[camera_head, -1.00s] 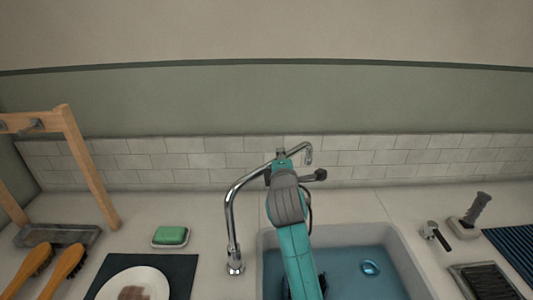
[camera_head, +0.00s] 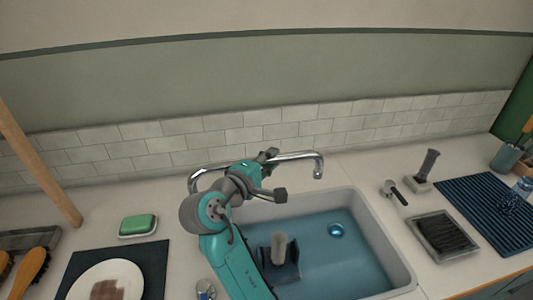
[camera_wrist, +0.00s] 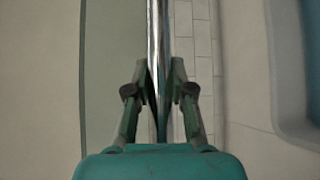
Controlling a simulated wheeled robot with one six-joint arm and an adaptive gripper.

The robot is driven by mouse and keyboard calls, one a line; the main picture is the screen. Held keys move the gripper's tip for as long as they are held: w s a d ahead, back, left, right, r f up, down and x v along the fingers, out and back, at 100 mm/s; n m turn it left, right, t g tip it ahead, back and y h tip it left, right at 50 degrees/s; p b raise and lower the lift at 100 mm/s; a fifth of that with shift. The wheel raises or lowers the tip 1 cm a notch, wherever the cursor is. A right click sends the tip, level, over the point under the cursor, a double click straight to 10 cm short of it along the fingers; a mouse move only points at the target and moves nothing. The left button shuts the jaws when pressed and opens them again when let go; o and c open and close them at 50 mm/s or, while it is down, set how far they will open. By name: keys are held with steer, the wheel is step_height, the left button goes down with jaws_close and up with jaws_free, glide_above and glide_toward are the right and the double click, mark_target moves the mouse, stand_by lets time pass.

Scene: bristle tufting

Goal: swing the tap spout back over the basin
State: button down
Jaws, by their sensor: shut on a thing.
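The chrome tap spout (camera_head: 300,155) arches from the left of the basin (camera_head: 385,235), rising behind my arm and running right. Its down-turned tip (camera_head: 319,172) appears near the basin's back rim; I cannot tell whether it is above the water. The tap's foot (camera_head: 205,289) shows at the lower left, partly behind my arm. My gripper (camera_head: 268,155) is shut on the spout's straight upper run. In the wrist view, the fingers (camera_wrist: 165,65) stand on either side of the chrome pipe (camera_wrist: 157,30). My arm hides part of the spout.
A brush-like thing on a dark pad (camera_head: 280,255) sits in the basin. Green soap (camera_head: 138,225) and a plate on a dark mat (camera_head: 150,260) lie left.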

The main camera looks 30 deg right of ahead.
steer(key=shift+s+a+f, duration=0.1)
steer(key=shift+s, duration=0.2)
steer(key=shift+g, duration=0.3)
steer(key=c, duration=1)
jaws_free()
steer(key=v, duration=1.2)
steer(key=shift+f, duration=0.2)
steer(key=shift+a, duration=0.1)
